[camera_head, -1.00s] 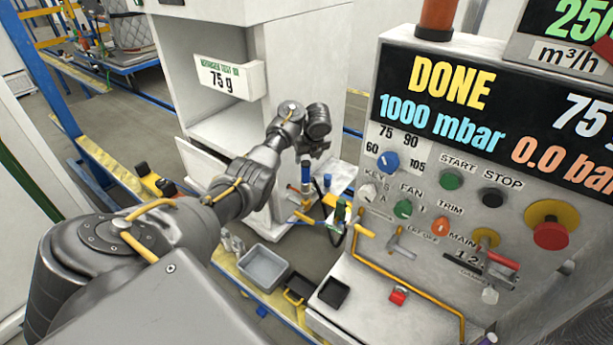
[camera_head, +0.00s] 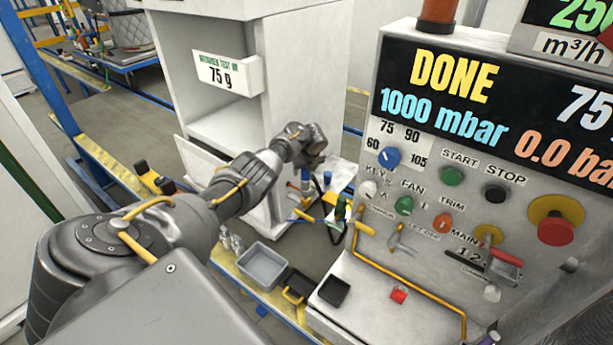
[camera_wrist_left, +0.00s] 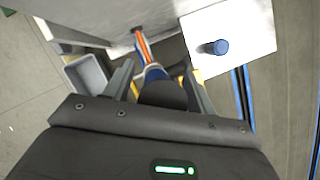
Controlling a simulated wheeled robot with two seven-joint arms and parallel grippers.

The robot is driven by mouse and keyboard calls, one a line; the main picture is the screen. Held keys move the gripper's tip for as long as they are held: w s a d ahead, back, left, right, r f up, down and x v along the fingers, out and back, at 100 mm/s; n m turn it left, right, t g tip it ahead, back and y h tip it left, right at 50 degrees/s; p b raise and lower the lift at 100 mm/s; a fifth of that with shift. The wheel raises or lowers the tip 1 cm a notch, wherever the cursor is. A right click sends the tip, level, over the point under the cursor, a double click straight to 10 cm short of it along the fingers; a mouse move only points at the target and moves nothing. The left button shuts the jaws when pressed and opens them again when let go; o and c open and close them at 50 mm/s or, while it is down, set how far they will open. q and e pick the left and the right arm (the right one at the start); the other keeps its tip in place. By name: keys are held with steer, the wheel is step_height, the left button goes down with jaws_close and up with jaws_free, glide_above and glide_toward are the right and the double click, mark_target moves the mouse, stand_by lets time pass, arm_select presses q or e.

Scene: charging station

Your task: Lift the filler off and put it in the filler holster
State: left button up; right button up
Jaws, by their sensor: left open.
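My left gripper (camera_head: 306,165) hangs from the arm coming in from the left, over the blue and orange upright fitting beside the white cabinet. I take this fitting (camera_head: 305,181) to be the filler. In the left wrist view the gripper (camera_wrist_left: 160,88) is open, its two grey fingers spread, with the blue and orange fitting (camera_wrist_left: 152,68) showing between them. A dark rounded part hides its near end, and I cannot tell whether the fingers touch it. I cannot clearly make out the filler holster. My right gripper is not in view.
A control panel (camera_head: 470,205) with a DONE display stands at the right. A white cabinet (camera_head: 290,60) stands behind the gripper. A grey bin (camera_head: 262,266) and black trays (camera_head: 334,291) sit below. A white plate with a blue knob (camera_wrist_left: 215,47) lies right of the gripper.

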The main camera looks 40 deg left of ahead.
arm_select(q)
steer(key=shift+c, duration=0.5)
jaws_close()
steer(key=shift+r, duration=0.15)
